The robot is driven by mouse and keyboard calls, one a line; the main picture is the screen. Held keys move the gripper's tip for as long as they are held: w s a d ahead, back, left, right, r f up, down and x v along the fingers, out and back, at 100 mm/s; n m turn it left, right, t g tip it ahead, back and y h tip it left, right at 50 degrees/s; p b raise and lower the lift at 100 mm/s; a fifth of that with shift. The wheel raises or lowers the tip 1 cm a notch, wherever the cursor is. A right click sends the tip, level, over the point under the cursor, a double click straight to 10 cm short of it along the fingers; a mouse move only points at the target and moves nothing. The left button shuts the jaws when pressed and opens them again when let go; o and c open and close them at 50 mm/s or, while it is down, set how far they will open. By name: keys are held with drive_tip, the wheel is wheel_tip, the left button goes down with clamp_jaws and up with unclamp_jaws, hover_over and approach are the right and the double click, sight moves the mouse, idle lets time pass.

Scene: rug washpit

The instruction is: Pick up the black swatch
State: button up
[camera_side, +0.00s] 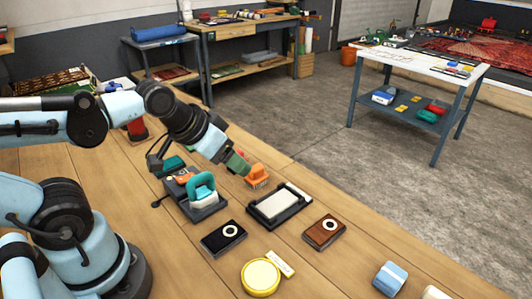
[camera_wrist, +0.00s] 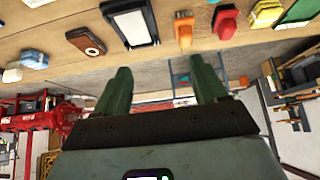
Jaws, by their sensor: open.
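The black swatch (camera_side: 223,238) is a flat dark block with a white ring on top. It lies on the wooden bench in the side view, in front of the grey tray with the teal handle. In the wrist view I cannot make it out clearly. My gripper (camera_side: 238,163) is above the bench near an orange item, behind the swatch and apart from it. Its green fingers (camera_wrist: 163,85) are spread with nothing between them in the wrist view.
A brown swatch with a white ring (camera_side: 323,232), a black frame with a white pad (camera_side: 264,208), a yellow round tin (camera_side: 261,277), the grey tray (camera_side: 209,211) and the orange item (camera_side: 257,177) surround the black swatch. A blue-and-white block (camera_side: 390,278) lies at the right.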

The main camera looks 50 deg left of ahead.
drive_tip(key=shift+o, duration=1.2)
drive_tip(key=g, duration=0.7)
hover_over(224, 236)
wheel_tip(224, 236, down, 2)
drive_tip(key=shift+w+a+f, duration=0.1)
drive_tip(key=shift+w+f, duration=0.1)
drive_tip(key=shift+f, duration=1.35)
drive_tip(key=shift+w+f, duration=0.2)
drive_tip(key=shift+f, duration=1.35)
drive_tip(key=shift+s+f, duration=0.15)
drive_tip(key=shift+f, duration=0.6)
drive_tip(key=shift+s+f, duration=0.15)
drive_tip(key=shift+f, duration=0.55)
drive_tip(key=shift+s+f, duration=0.1)
drive_tip(key=shift+f, duration=1.2)
drive_tip(key=c, duration=1.2)
